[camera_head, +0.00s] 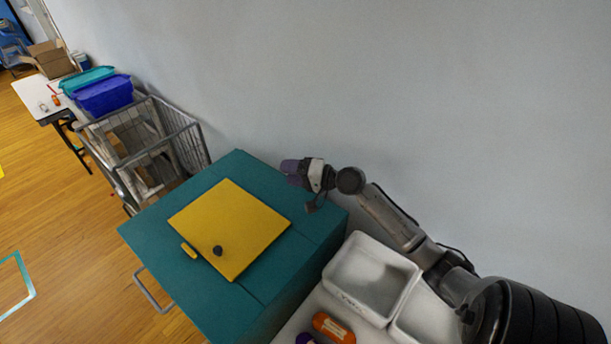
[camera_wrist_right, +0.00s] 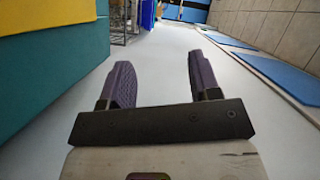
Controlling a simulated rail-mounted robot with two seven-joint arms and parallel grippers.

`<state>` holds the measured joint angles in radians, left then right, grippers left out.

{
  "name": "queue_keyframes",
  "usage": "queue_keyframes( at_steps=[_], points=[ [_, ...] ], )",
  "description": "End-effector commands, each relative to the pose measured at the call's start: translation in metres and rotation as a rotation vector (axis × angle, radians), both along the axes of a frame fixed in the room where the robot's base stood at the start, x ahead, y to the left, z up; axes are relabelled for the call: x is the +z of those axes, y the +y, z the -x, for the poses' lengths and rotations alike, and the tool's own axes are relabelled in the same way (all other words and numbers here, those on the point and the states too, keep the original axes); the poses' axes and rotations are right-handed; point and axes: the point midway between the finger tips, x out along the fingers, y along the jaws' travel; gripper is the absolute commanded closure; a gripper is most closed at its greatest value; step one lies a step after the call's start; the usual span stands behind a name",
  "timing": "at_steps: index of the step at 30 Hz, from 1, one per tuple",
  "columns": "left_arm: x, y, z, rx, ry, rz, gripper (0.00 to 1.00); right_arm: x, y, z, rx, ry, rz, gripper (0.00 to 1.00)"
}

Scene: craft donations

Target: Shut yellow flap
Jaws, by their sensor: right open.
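The yellow flap (camera_head: 230,227) lies on the top of a teal box (camera_head: 235,168) in the head view. It looks flat or nearly flat; I cannot tell whether it is fully seated. A dark knob (camera_head: 217,250) sits near its front edge, and a small yellow tab (camera_head: 189,250) lies just off its left edge. My right gripper (camera_head: 290,168) is beyond the flap's far right side, near the wall, apart from the flap. In the right wrist view its purple fingers (camera_wrist_right: 161,82) are apart with nothing between them, and part of the yellow flap (camera_wrist_right: 40,14) shows at upper left.
White bins (camera_head: 372,275) stand right of the teal box, with an orange item (camera_head: 334,328) in front. A wire cart (camera_head: 150,145) stands behind left, near a table with blue (camera_head: 104,96) and teal bins. The wall is close behind my right arm.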

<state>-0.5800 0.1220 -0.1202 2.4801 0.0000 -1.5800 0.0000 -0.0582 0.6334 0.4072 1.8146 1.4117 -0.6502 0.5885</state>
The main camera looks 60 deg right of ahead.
Motion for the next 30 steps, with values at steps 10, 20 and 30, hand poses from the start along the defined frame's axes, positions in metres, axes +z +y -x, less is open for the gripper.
queue_keyframes(
  at_steps=[10,20,30],
  points=[
    [-0.005,-0.003,0.000,0.005,0.000,0.009,0.13,0.004,-0.009,0.037,0.001,0.001,-0.001,0.43],
    [-0.006,-0.001,0.000,0.002,0.000,0.003,0.13,0.005,-0.011,0.042,0.000,0.000,0.000,0.43],
    [-0.006,0.002,0.000,-0.004,0.000,-0.005,0.13,0.005,-0.011,0.042,0.000,0.000,0.000,0.43]
  ],
)
